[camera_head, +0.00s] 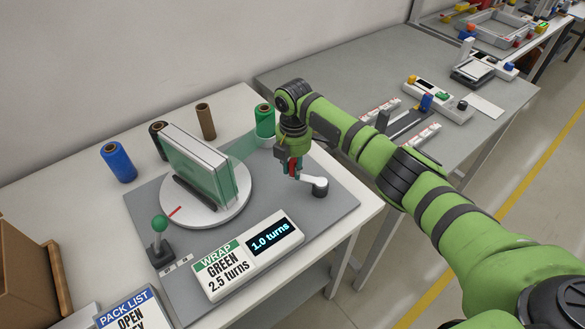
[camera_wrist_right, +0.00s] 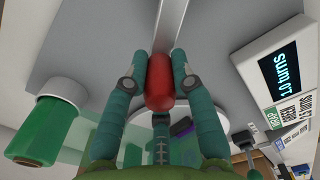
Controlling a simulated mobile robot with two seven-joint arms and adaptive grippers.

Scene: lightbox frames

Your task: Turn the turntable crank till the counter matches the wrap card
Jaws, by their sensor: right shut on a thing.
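The crank's red handle (camera_wrist_right: 158,82) is between the fingers of my right gripper (camera_head: 291,165), which is shut on it. The crank's pale arm (camera_head: 308,179) runs to its hub at the right of the grey board. The round white turntable (camera_head: 234,208) carries upright white panels (camera_head: 196,152) partly covered in green film. The film stretches toward the green roll (camera_head: 265,122), partly behind my arm. The counter (camera_head: 270,235) reads "1.0 turns". The wrap card (camera_head: 222,270) reads "GREEN 2.5 turns". My left gripper is out of view.
Blue (camera_head: 118,162), black and brown (camera_head: 206,121) rolls stand behind the turntable. A green-knobbed lever (camera_head: 160,235) stands at the board's front left. A pack list card (camera_head: 130,312) and a cardboard box (camera_head: 25,275) are at the lower left. A grey table (camera_head: 340,72) adjoins at the right.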

